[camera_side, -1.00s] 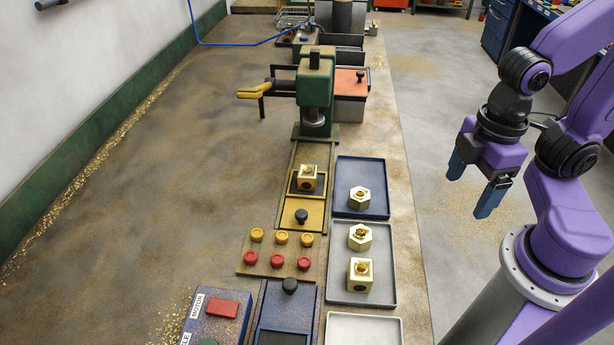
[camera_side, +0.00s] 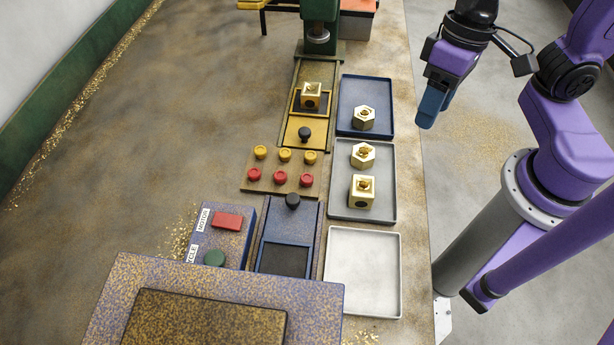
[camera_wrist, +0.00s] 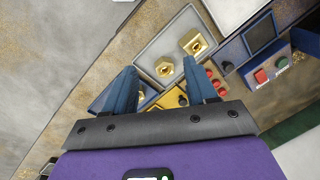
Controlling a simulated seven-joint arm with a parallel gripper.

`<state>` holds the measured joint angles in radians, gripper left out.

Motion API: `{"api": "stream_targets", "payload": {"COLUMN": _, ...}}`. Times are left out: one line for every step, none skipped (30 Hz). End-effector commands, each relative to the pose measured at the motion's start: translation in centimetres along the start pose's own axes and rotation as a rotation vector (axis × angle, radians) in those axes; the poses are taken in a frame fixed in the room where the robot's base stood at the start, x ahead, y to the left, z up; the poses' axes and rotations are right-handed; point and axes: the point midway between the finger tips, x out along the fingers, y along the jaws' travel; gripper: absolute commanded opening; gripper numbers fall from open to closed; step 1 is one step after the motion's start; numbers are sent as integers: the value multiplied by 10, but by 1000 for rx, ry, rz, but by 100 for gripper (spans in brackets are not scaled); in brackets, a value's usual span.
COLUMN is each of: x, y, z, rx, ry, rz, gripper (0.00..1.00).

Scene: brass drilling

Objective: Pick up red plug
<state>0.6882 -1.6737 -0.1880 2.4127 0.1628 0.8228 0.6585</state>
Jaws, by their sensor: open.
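Three red plugs stand in the front row of a wooden board (camera_side: 265,187): a left one (camera_side: 253,174), a middle one (camera_side: 279,177) and a right one (camera_side: 306,180). Three yellow plugs (camera_side: 285,155) stand in the row behind them. My gripper (camera_side: 430,112) is open and empty, off the bench's right edge and well away from the plugs. In the wrist view the two blue fingers (camera_wrist: 160,66) are spread apart, and small red plugs (camera_wrist: 216,83) show just right of the right finger.
A grey tray (camera_side: 345,212) with two brass parts, a blue tray (camera_side: 350,82) with one, and an empty white tray (camera_side: 363,270) line the right side. A control box (camera_side: 224,240) stands front left.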

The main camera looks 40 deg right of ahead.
Motion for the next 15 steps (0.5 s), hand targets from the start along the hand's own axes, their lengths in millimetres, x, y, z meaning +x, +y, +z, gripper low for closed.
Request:
{"api": "stream_targets", "payload": {"x": 1, "y": -8, "z": -11, "rx": 136, "ry": -2, "rz": -20, "gripper": 57}}
{"api": "stream_targets", "payload": {"x": 2, "y": -12, "z": -16, "rx": 220, "ry": -3, "rz": -32, "gripper": 57}}
{"api": "stream_targets", "payload": {"x": 3, "y": -18, "z": -24, "rx": 332, "ry": -6, "rz": -48, "gripper": 57}}
{"api": "stream_targets", "payload": {"x": 3, "y": -22, "z": -30, "rx": 417, "ry": -8, "rz": -61, "gripper": 57}}
{"api": "stream_targets", "payload": {"x": 4, "y": -27, "z": -36, "rx": 501, "ry": -12, "rz": -73, "gripper": 57}}
{"api": "stream_targets", "payload": {"x": 4, "y": -32, "z": -44, "rx": 614, "ry": -17, "rz": -89, "gripper": 57}}
{"api": "stream_targets", "payload": {"x": 5, "y": -36, "z": -51, "rx": 699, "ry": -21, "rz": -100, "gripper": 57}}
{"api": "stream_targets", "payload": {"x": 6, "y": -40, "z": -57, "rx": 783, "ry": -27, "rz": -113, "gripper": 57}}
{"api": "stream_targets", "payload": {"x": 6, "y": -45, "z": -65, "rx": 894, "ry": -34, "rz": -128, "gripper": 57}}
{"api": "stream_targets", "payload": {"x": 7, "y": -49, "z": -72, "rx": 980, "ry": -42, "rz": -140, "gripper": 57}}
{"api": "stream_targets", "payload": {"x": 7, "y": -53, "z": -78, "rx": 1062, "ry": -48, "rz": -152, "gripper": 57}}
{"api": "stream_targets", "payload": {"x": 8, "y": -57, "z": -86, "rx": 1170, "ry": -59, "rz": -167, "gripper": 57}}
{"api": "stream_targets", "payload": {"x": 9, "y": -60, "z": -92, "rx": 1248, "ry": -66, "rz": -177, "gripper": 57}}
{"api": "stream_targets", "payload": {"x": 9, "y": -63, "z": -98, "rx": 1322, "ry": -74, "rz": -188, "gripper": 57}}
{"api": "stream_targets", "payload": {"x": 10, "y": -67, "z": -105, "rx": 1412, "ry": -84, "rz": -200, "gripper": 57}}
